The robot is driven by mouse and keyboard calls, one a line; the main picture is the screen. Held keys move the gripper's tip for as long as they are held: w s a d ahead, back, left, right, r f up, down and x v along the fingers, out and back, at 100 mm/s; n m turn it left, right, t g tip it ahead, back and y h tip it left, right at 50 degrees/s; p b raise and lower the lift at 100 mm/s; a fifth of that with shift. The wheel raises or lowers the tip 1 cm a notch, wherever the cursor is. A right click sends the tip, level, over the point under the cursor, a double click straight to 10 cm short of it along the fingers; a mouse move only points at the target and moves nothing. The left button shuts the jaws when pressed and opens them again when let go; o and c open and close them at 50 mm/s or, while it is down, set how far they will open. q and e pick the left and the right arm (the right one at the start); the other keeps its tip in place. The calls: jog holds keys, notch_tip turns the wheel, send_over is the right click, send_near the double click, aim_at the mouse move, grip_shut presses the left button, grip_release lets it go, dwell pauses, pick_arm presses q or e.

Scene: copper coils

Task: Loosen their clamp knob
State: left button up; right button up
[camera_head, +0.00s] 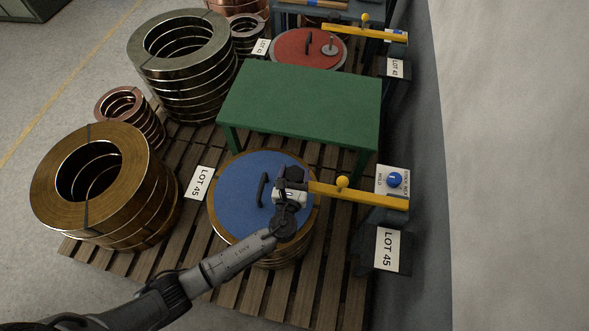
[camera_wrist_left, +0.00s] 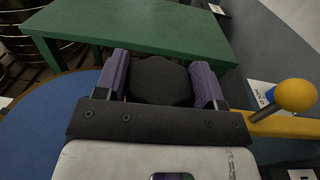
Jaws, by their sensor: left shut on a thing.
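My left gripper (camera_head: 284,180) is over the blue round lid (camera_head: 236,190) of the near LOT 45 coil, at the end of the yellow bar (camera_head: 365,196). In the left wrist view its two purple-padded fingers (camera_wrist_left: 162,82) are shut on a dark rounded knob (camera_wrist_left: 160,76). The gripper hides this knob in the head view. The blue lid also shows at the left of the wrist view (camera_wrist_left: 45,135), with the yellow bar at the right (camera_wrist_left: 285,127). A black handle (camera_head: 262,189) stands on the lid, left of the gripper. My right gripper is not in view.
A green table (camera_head: 300,105) stands just beyond the lid. A red lid (camera_head: 290,47) has a similar yellow bar (camera_head: 365,31). Large coils (camera_head: 125,165) stand at left.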

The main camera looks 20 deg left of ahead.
pick_arm(q)
jog(key=n+g+y, duration=0.1)
jog(key=n+y, duration=0.1)
jog(key=n+g+y, duration=0.1)
jog(key=y, duration=0.2)
jog(key=shift+d+n, duration=0.1)
jog(key=shift+n, duration=0.3)
jog(key=n+g+y, duration=0.4)
jog(key=y, duration=0.1)
jog(key=shift+n+g+y, duration=0.3)
jog(key=shift+g+y, duration=0.1)
jog(key=shift+g, duration=0.4)
jog(key=o, duration=0.9)
jog(key=shift+o, duration=0.2)
